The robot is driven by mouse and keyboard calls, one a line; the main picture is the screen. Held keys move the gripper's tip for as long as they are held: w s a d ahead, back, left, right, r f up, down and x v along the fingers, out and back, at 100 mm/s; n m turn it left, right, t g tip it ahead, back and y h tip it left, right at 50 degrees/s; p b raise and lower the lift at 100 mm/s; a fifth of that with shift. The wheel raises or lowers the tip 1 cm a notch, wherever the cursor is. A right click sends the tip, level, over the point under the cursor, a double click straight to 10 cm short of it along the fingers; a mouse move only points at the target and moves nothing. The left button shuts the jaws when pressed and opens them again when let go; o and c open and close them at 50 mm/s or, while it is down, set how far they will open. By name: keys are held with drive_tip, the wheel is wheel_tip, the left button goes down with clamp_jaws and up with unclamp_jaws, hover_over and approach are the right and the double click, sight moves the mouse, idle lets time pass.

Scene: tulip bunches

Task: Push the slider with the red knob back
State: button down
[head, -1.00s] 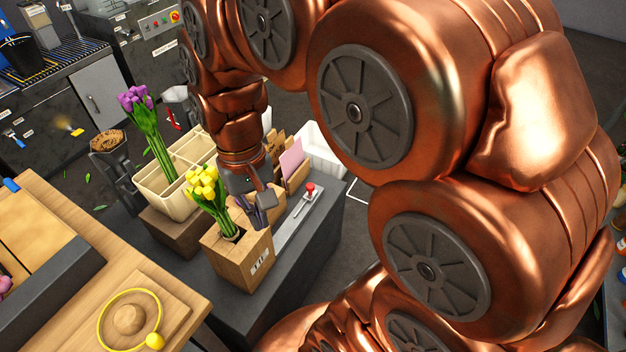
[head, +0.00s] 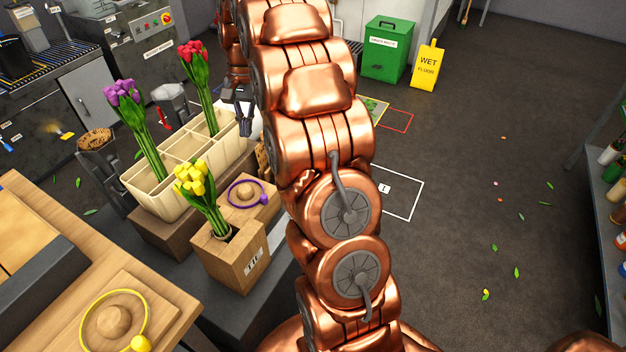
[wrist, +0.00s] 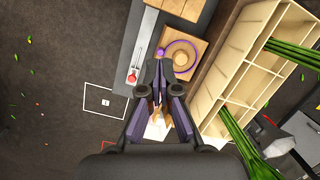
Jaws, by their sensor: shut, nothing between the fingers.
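The slider's red knob (wrist: 131,79) shows in the wrist view, at the lower end of a pale metal rail (wrist: 143,42) on the dark bench top. My arm hides the knob and rail in the head view. My gripper (head: 243,108) is by the far end of the tulip crate in the head view. In the wrist view my gripper (wrist: 158,66) has its fingers together and empty, to the right of the red knob and apart from it in the picture. Its height above the bench is hard to tell.
A cream crate (head: 160,208) holds purple and red tulips. A wooden box (head: 228,262) with yellow tulips stands in front, beside a wooden block with a purple ring (head: 247,194). The dark bench (wrist: 192,33) carries them. Open floor (head: 450,150) lies to the right.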

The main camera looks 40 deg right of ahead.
drive_tip(key=w+d+f+m+b, duration=0.1)
drive_tip(key=w+d+f+m, duration=0.1)
drive_tip(key=w+d+f, duration=0.3)
drive_tip(key=w+d+f+m+b, duration=0.1)
drive_tip(key=d+f, duration=0.2)
drive_tip(key=d, duration=0.3)
drive_tip(key=s+d+f+m+t+b, duration=0.1)
drive_tip(key=s+d+f+m+b, duration=0.15)
drive_tip(key=d+f, duration=0.75)
drive_tip(key=s+d+f+m+b, duration=0.15)
drive_tip(key=d+f+m, duration=0.25)
drive_tip(key=d+f, duration=0.7)
drive_tip(key=shift+y, duration=0.3)
drive_tip(key=shift+w+a+f+b, duration=0.2)
drive_tip(key=shift+a+f, duration=0.85)
drive_tip(key=shift+f, duration=0.6)
drive_tip(key=shift+w+a+f+b, duration=0.15)
drive_tip(key=shift+a+f, duration=0.9)
drive_tip(key=shift+f, duration=0.65)
drive_tip(key=shift+w+a+f+b, duration=0.2)
drive_tip(key=shift+a+f, duration=0.85)
drive_tip(key=shift+f, duration=0.6)
drive_tip(key=shift+s, duration=0.1)
